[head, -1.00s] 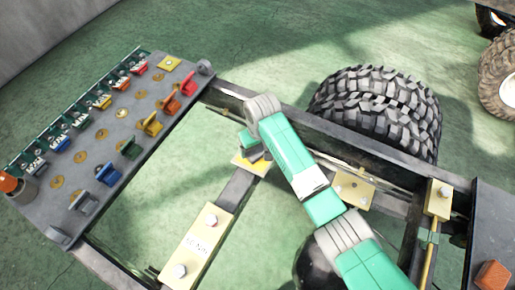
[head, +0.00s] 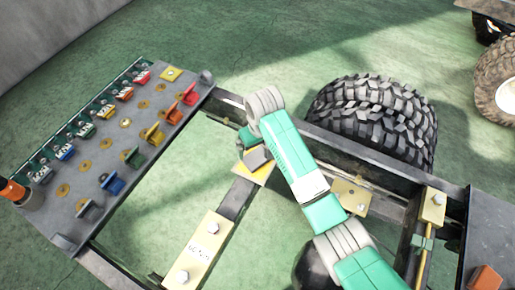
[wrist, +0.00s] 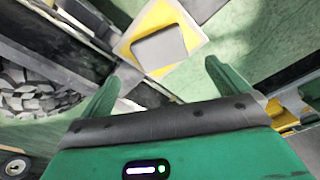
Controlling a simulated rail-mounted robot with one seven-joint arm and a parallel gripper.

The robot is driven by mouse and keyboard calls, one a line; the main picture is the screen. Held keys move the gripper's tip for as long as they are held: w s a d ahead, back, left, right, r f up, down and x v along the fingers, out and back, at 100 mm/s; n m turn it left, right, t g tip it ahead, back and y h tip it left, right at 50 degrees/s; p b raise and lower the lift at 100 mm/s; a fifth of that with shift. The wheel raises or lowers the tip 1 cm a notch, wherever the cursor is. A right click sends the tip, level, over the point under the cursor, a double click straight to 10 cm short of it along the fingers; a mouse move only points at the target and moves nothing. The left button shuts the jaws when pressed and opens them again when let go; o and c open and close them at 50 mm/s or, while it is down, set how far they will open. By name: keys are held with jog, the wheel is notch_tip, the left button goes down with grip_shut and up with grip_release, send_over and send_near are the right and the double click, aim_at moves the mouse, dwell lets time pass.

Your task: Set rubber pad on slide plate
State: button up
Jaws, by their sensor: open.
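The slide plate is a yellow square with a pale edge. It sits at the far end of a dark bar in the head view (head: 263,175) and at the top middle in the wrist view (wrist: 133,32). Yellow shows around the pad. My gripper (wrist: 163,90) is open and empty, its two green fingers apart and clear of the pad. In the head view my arm hides most of the gripper.
A panel (head: 105,118) with coloured levers and clips stands at the left. A large tyre (head: 375,115) is behind the frame at the right. A cream bolted block (head: 200,250) sits on the bar.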

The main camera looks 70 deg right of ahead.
jog(key=r, duration=0.2)
jog(key=r+p, duration=0.1)
jog(key=r, duration=0.1)
jog(key=shift+s+a+r, duration=0.15)
jog(key=shift+s, duration=0.05)
jog(key=shift+w, duration=0.1)
jog(key=w+a+r+n+t+h, duration=0.1)
jog(key=w+a+r+t, duration=0.25)
jog(key=w+r, duration=0.3)
jog(key=w+a+r+n+t+h, duration=0.1)
jog(key=w+a+r+n+t, duration=0.1)
jog(key=w+a+r, duration=0.45)
jog(key=w+a+r+n+t+h, duration=0.1)
jog(key=w+a+r+n+t, duration=0.1)
jog(key=w+a+r+t, duration=0.75)
jog(key=s+a+r+n+t+y, duration=0.15)
jog(key=s+a+r, duration=0.25)
jog(key=a+r, duration=1.15)
jog(key=s+a+r+t+y, duration=0.1)
jog(key=s+a+r+t, duration=0.2)
jog(key=s+r, duration=0.3)
jog(key=s+a+r+n+t+y, duration=0.1)
jog(key=s+a+r+t, duration=0.3)
jog(key=s+r, duration=0.3)
notch_tip(320, 180, up, 2)
jog(key=shift+a+r, duration=0.1)
jog(key=shift+a, duration=0.8)
